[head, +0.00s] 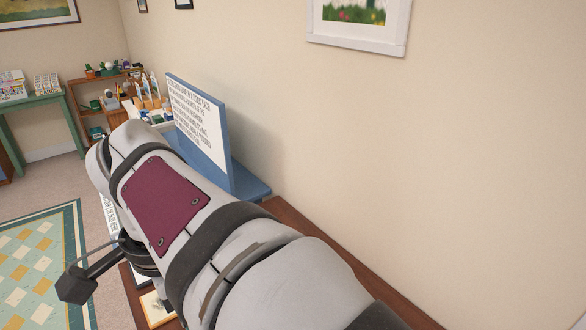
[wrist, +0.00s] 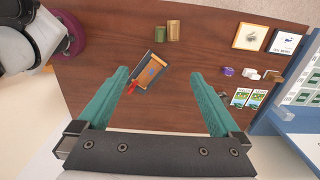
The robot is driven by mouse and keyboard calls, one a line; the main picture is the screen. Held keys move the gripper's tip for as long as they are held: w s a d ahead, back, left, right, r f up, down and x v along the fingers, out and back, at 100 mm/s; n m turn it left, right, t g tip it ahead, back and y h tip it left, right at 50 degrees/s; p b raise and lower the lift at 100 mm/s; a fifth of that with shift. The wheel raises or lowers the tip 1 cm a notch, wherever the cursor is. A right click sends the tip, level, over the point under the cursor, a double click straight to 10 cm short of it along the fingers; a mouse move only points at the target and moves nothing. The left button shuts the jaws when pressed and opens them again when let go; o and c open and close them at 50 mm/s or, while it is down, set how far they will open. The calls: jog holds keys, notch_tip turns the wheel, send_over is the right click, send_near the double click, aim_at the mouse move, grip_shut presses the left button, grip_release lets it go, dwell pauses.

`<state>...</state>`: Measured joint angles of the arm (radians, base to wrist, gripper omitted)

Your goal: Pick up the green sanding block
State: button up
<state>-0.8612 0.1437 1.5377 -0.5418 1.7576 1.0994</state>
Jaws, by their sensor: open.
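In the wrist view, a small olive-green block (wrist: 159,33), which looks like the green sanding block, stands on the brown wooden table (wrist: 100,85). A tan-brown block (wrist: 174,30) is right beside it. My gripper (wrist: 158,73) is open with its two teal fingers wide apart and nothing held. The green block shows beyond the fingertips, toward the top of the picture. In the head view my own arm covers most of the table, and neither the block nor the gripper can be seen.
Between the fingertips in the picture lies a dark tray (wrist: 134,85) with an orange-brown piece (wrist: 151,70) and something red. To the right are a purple round item (wrist: 229,71), small white pieces (wrist: 249,73), cards (wrist: 241,97) and framed pictures (wrist: 250,37). A blue panel (head: 226,175) stands beyond.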

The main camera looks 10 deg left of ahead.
jog(key=s+d+f+n, duration=0.1)
jog(key=d+f, duration=0.1)
jog(key=d, duration=0.6)
jog(key=s+d+f, duration=0.1)
jog(key=d+f, duration=0.1)
jog(key=d, duration=0.7)
jog(key=shift+s+n+g+y, duration=0.3)
jog(key=shift+s+n+y, duration=0.1)
jog(key=shift+n+y, duration=0.5)
jog(key=shift+n, duration=0.3)
jog(key=s+d+f, duration=0.6)
jog(key=s, duration=0.1)
jog(key=shift+s+d+f, duration=0.25)
jog(key=shift+f, duration=0.15)
jog(key=shift+c, duration=1.2)
